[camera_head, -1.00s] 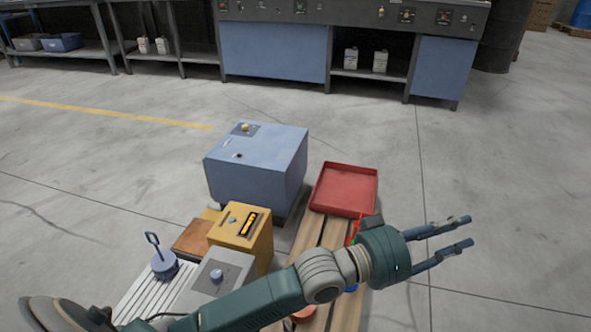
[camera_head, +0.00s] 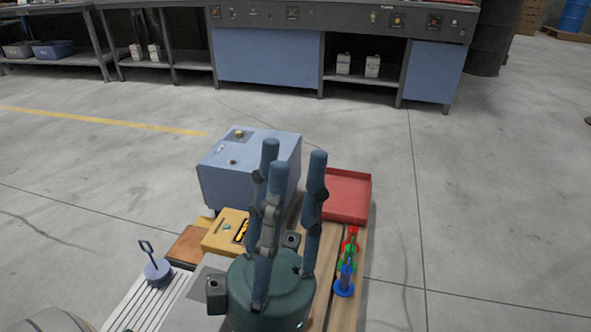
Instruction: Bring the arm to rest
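My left gripper (camera_head: 290,155) stands in the lower middle of the head view, its three dark blue fingers pointing up and away. The fingers are spread apart and nothing shows between them. It is in front of the wooden bench top and hides part of the blue box (camera_head: 250,165) and the yellow box (camera_head: 226,232). My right gripper is not in the view.
A red tray (camera_head: 348,197) sits at the bench's far end. Red, green and blue pegged pieces (camera_head: 345,284) stand on the planks to the right. A blue-grey handled piece (camera_head: 157,270) stands on a ribbed plate at left. Open floor lies right.

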